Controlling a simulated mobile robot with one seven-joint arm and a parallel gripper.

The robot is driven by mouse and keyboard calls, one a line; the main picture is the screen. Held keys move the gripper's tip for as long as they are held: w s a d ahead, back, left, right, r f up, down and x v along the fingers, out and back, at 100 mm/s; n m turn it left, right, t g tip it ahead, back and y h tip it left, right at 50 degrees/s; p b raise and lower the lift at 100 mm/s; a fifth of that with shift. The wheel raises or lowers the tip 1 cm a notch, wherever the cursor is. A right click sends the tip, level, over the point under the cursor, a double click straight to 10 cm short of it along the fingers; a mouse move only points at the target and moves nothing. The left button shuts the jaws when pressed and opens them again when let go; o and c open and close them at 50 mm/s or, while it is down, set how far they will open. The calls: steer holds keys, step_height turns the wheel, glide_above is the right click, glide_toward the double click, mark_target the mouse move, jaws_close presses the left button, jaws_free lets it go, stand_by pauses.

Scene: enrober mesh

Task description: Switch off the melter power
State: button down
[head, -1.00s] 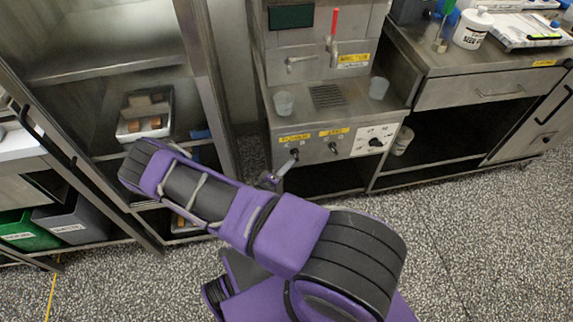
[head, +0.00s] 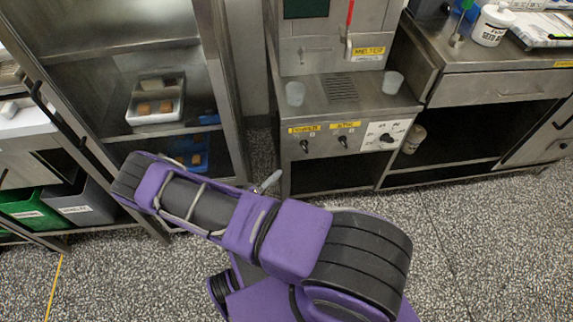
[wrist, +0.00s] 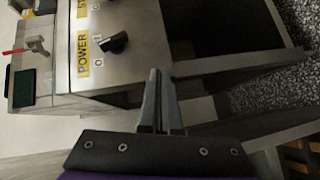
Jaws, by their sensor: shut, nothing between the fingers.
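The melter (head: 325,75) is a steel machine with a yellow MELTER label by its red-handled tap. Its front panel has a black power knob (head: 305,146) under a yellow label (head: 306,129). In the wrist view this knob (wrist: 113,43) sits beside the label POWER (wrist: 81,50), with I and O marks next to it. I cannot tell surely which mark it points to. My gripper (head: 274,178) is left of and below the panel in the head view, mostly hidden behind my arm. In the wrist view its fingers (wrist: 160,100) are shut, empty and apart from the knob.
A second knob (head: 343,141) and a white-plated dial (head: 386,138) are right of the power knob. Two cups (head: 295,93) (head: 393,82) stand on the melter's ledge. A steel rack (head: 180,129) with trays stands left, close to my arm. The speckled floor in front is clear.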

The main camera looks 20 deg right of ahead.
steer(key=s+a, duration=0.1)
steer(key=a, duration=0.2)
steer(key=shift+s+f, duration=0.35)
steer(key=shift+f, duration=0.05)
steer(key=shift+w, duration=0.1)
